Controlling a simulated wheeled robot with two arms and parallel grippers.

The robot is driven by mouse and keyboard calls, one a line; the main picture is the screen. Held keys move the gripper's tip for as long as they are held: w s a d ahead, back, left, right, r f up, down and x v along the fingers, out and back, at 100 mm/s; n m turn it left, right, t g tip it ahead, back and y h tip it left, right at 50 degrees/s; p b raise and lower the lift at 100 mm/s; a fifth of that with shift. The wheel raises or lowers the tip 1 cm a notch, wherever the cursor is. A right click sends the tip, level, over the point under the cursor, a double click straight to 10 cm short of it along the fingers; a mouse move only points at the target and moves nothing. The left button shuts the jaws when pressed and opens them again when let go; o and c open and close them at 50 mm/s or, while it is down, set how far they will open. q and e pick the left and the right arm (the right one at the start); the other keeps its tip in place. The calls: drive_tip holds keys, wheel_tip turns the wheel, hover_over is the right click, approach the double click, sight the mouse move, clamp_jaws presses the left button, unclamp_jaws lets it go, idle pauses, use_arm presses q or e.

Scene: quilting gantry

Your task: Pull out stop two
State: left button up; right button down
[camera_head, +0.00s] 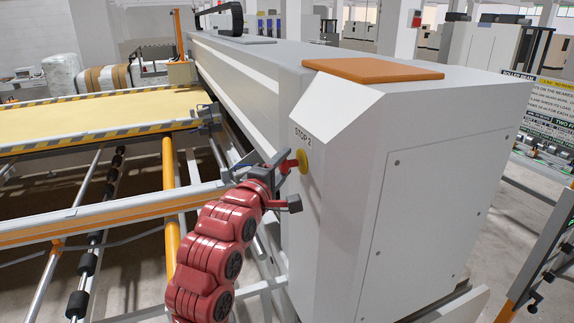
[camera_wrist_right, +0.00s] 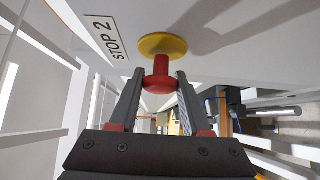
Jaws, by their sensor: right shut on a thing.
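My left gripper is not in view.
The white housing (camera_head: 345,190) has an orange pad (camera_head: 372,70) on top. An orange-edged rail (camera_head: 110,212) and rollers lie left of my right arm. A long gantry beam (camera_head: 235,70) runs to the back. A sign board (camera_head: 545,115) stands at the right.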

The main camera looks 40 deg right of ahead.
drive_tip(key=shift+f, duration=0.1)
drive_tip(key=c, duration=0.7)
unclamp_jaws()
drive_tip(key=shift+a, duration=0.1)
drive_tip(key=o, duration=0.3)
drive_tip(key=shift+a, duration=0.15)
drive_tip(key=shift+o, duration=0.2)
drive_tip(key=shift+a, duration=0.1)
drive_tip(key=b+v, duration=0.5)
drive_tip(key=v, duration=1.2)
drive_tip(key=shift+s+b, duration=0.2)
drive_tip(key=shift+b, duration=0.15)
